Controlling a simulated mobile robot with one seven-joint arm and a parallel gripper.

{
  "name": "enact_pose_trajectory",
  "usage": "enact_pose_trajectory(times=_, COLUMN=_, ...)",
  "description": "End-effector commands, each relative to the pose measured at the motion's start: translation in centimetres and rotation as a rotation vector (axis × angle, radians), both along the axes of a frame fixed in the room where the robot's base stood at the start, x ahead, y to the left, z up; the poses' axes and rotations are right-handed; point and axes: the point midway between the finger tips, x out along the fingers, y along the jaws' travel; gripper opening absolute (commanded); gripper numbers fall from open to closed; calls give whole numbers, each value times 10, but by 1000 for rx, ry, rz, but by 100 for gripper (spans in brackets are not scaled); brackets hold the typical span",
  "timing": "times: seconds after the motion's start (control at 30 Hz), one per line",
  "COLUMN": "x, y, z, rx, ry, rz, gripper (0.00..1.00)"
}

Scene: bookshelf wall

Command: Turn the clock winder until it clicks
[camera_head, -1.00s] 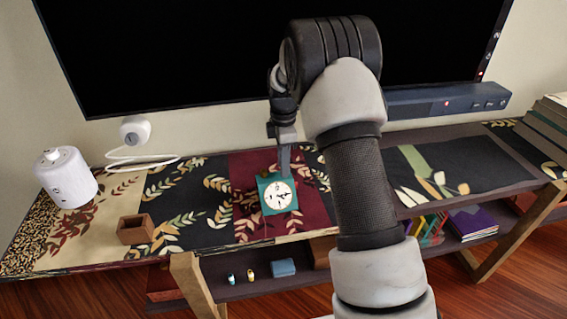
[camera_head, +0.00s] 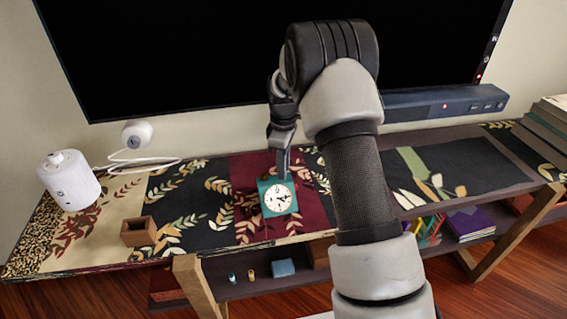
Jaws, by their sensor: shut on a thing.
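A small teal clock (camera_head: 266,206) with a round white face stands on the dark red part of the patterned runner, its face toward me. My gripper (camera_head: 284,172) reaches down from above to the clock's upper back edge. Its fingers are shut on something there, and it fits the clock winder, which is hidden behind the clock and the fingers. The clock stands upright on the shelf top.
A white cylinder device (camera_head: 70,180) and a small brown open box (camera_head: 138,231) stand to the left. A large black screen (camera_head: 190,50) and a soundbar (camera_head: 430,104) are behind. Books (camera_head: 548,124) are stacked at the far right.

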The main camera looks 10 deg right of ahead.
Motion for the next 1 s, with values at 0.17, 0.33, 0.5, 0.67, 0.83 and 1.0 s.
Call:
enact_pose_trajectory(times=0.17, x=0, y=0, z=3, rx=0, ry=0, rz=-168, gripper=1)
enact_pose_trajectory(times=0.33, x=0, y=0, z=2, rx=-1, ry=-1, rz=-330, gripper=1)
enact_pose_trajectory(times=0.5, x=0, y=0, z=2, rx=-1, ry=-1, rz=-491, gripper=1)
enact_pose_trajectory(times=0.67, x=0, y=0, z=2, rx=-1, ry=-1, rz=-643, gripper=1)
enact_pose_trajectory(times=0.83, x=0, y=0, z=2, rx=0, ry=-1, rz=-805, gripper=1)
enact_pose_trajectory(times=1.0, x=1, y=0, z=2, rx=0, ry=-1, rz=-966, gripper=1)
